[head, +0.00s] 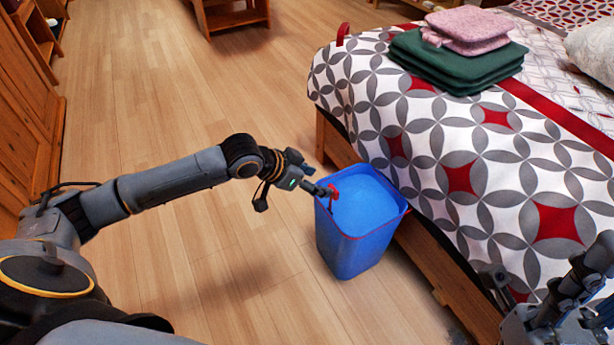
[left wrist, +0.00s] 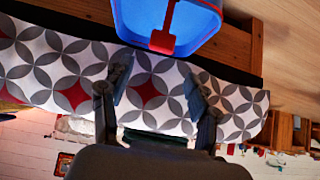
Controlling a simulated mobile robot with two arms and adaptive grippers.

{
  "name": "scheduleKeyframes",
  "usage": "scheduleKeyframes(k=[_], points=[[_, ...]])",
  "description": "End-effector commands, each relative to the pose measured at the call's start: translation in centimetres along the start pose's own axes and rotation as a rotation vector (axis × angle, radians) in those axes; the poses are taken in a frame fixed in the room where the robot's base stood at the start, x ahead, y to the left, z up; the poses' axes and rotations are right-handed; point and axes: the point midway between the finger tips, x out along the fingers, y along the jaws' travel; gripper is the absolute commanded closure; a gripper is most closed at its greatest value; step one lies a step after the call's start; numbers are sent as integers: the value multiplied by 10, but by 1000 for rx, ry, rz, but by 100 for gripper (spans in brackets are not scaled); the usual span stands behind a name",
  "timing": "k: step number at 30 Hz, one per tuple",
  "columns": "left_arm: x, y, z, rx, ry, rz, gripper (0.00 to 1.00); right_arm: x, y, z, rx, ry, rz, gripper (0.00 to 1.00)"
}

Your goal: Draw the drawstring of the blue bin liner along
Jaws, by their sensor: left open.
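The blue bin (head: 350,250) stands on the floor against the side of the bed, lined with a blue liner (head: 365,205). A red drawstring runs along its rim, with a red tab (head: 333,192) at the rim's left side. In the left wrist view the red tab (left wrist: 163,40) hangs at the edge of the bin (left wrist: 196,22). My left gripper (head: 318,189) is at the rim beside the tab in the head view. In the left wrist view its fingers (left wrist: 160,100) are apart with nothing between them, and the tab lies beyond them. My right gripper (head: 545,290) is partly in view at lower right.
The bed (head: 440,160) with a patterned cover borders the bin on the right. Folded green cloths (head: 455,68) and pink cloths (head: 468,25) lie on it. A wooden cabinet (head: 30,110) stands at far left. The wooden floor (head: 190,110) left of the bin is clear.

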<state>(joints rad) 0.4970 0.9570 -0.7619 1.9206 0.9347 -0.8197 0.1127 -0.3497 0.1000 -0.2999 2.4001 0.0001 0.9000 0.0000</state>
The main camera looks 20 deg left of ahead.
Motion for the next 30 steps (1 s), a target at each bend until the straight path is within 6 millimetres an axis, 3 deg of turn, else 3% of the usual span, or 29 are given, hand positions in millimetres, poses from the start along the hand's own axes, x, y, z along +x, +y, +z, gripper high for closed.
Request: scheduleKeyframes(k=[3, 7, 24, 27, 30], points=[[-20, 0, 1, 2, -1, -1, 40, 0, 0, 0, 0, 0, 0, 60], [-32, 0, 0, 1, 0, -1, 40, 0, 0, 0, 0, -1, 0, 60], [-35, 1, -1, 0, 3, 2, 40, 0, 0, 0, 0, -1, 0, 60], [-31, 13, -9, 8, 49, 20, 40, 0, 0, 0, 0, 0, 0, 60], [-24, 45, -35, 29, 194, 66, 40, 0, 0, 0, 0, 0, 0, 60]])
